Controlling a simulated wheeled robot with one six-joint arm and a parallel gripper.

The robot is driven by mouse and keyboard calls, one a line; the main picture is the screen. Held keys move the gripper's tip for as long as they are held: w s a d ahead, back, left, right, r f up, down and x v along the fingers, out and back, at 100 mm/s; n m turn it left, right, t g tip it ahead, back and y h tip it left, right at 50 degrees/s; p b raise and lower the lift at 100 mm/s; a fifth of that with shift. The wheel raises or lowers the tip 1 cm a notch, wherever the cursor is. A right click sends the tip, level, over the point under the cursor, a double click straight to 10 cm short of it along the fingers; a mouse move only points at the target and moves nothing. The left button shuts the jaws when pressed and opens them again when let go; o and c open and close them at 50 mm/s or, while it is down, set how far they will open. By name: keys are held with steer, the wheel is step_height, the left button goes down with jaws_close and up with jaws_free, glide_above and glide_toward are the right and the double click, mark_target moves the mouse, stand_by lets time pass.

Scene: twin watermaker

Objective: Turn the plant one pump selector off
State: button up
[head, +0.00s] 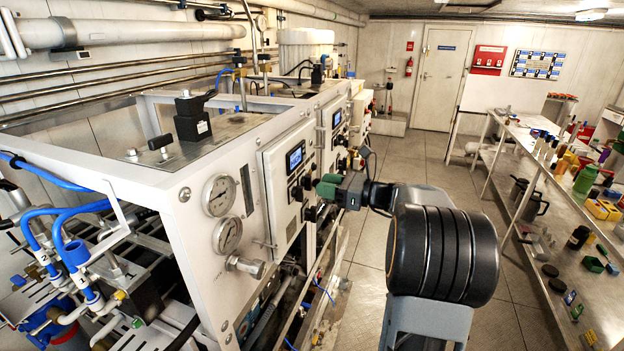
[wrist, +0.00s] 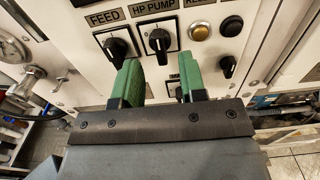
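The panel in the wrist view carries a black selector knob labelled HP PUMP (wrist: 158,41) and another labelled FEED (wrist: 117,47) to its left. The HP PUMP knob looks about upright; the FEED knob looks tilted. My gripper (wrist: 160,74) has two green fingers spread apart with nothing between them. They are below the HP PUMP knob in the picture, and the left finger overlaps the lower edge of the FEED knob; contact cannot be told. In the head view my gripper (head: 322,188) is beside the front control panel (head: 285,180), hiding some knobs.
Pressure gauges (head: 219,195) are on the near frame. A cluttered bench (head: 545,215) stands at right, with clear floor (head: 415,160) between.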

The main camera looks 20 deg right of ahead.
mark_target(311, 183)
steer(key=shift+p+x, duration=0.4)
steer(key=shift+x, duration=1.75)
steer(key=c, duration=0.6)
